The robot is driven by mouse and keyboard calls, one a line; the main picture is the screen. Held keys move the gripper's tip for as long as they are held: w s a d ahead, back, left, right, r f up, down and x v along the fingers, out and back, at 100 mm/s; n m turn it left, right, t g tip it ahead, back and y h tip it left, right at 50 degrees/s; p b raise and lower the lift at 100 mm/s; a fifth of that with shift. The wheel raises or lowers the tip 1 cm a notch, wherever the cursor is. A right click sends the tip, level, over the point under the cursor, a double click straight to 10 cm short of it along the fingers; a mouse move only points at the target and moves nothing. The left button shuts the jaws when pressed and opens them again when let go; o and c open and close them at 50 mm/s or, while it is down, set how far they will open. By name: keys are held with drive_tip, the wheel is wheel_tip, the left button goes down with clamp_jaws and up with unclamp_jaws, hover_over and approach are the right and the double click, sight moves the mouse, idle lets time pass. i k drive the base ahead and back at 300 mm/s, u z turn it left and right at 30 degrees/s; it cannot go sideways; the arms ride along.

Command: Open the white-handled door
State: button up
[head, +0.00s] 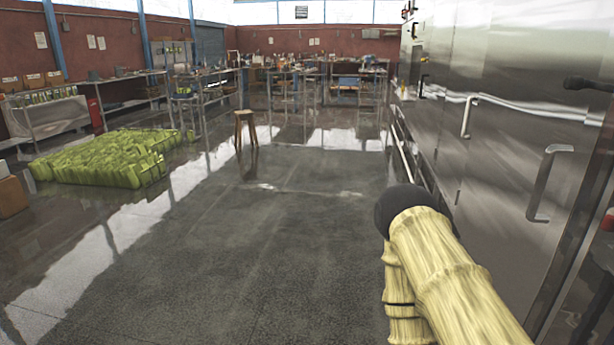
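A tall shiny metal machine fills the right side of the head view. Its panels carry two pale, whitish-grey bar handles. The nearer pale handle (542,183) is on a steel door panel (500,210), and the farther pale handle (467,117) is on the panel beyond it. I cannot tell which one the task means. The panels look closed. My arm, tan with a black rounded joint, rises at the lower right in front of the machine. My gripper is not in view.
Open floor (270,240) lies left of the machine. A wooden stool (245,128) stands mid-room, green stacked goods (100,158) lie left, and cluttered workbenches (320,75) line the back.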

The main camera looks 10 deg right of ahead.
sight(473, 20)
drive_tip(key=u, duration=0.15)
drive_tip(key=i, duration=1.7)
drive_tip(key=z, duration=0.25)
drive_tip(key=i, duration=1.65)
drive_tip(key=z, duration=0.85)
drive_tip(key=i, duration=1.15)
drive_tip(key=z, duration=0.35)
